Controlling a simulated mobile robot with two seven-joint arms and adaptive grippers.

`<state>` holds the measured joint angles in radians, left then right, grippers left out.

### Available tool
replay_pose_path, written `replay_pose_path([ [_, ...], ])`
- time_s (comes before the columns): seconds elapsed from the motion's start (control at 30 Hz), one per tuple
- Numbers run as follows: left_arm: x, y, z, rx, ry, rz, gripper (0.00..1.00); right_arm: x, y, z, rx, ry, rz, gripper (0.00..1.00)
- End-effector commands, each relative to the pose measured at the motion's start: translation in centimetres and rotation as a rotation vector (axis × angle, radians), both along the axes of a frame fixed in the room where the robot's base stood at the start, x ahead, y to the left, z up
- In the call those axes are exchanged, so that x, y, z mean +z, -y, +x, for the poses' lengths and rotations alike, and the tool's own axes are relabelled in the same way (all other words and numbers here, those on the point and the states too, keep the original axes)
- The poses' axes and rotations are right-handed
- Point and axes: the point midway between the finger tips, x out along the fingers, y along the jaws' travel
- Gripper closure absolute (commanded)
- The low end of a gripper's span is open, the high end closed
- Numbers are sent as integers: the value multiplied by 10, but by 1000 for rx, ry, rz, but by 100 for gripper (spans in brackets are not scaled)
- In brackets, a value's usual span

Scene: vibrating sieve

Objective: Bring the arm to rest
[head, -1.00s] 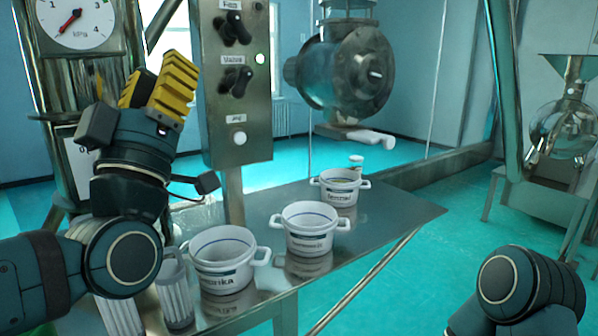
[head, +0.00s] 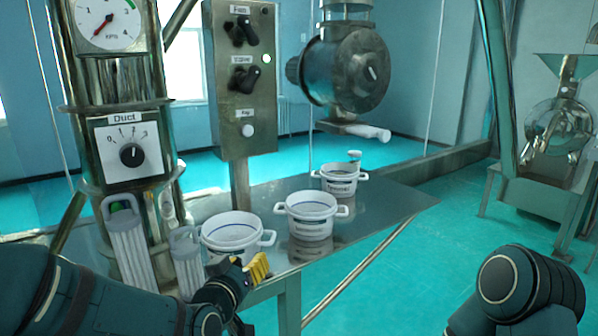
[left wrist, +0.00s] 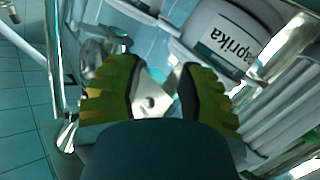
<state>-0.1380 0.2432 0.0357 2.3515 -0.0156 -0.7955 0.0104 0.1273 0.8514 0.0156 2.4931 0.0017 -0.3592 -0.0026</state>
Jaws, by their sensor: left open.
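My left gripper (head: 252,273) is low in the head view, in front of the nearest white pot. Its yellow jaws also show in the left wrist view (left wrist: 160,95), apart and with nothing held between them. The nearest white pot (head: 232,232) stands on the metal table, partly hidden by my gripper; its Paprika label shows in the left wrist view (left wrist: 232,40). My right arm enters at the bottom right of the head view, but its gripper is out of view.
Two more white pots, one in the middle (head: 310,212) and one farther back (head: 339,180), stand on the metal table (head: 375,205). A control panel (head: 240,80) and a duct dial (head: 130,152) rise behind. Open floor lies right.

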Motion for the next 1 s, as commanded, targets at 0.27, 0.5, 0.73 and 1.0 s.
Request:
replay_pose_path([
  [0.27,-186,0,-45,-55,-495,54,63,0,0,0,0,0,0,53],
  [0.5,-313,1,-137,-119,-925,59,63,0,0,0,0,0,0,53],
  [0.73,-363,4,-205,-165,-1168,43,63,0,0,0,0,0,0,53],
  [1.0,-369,5,-216,-172,-1207,39,63,0,0,0,0,0,0,53],
])
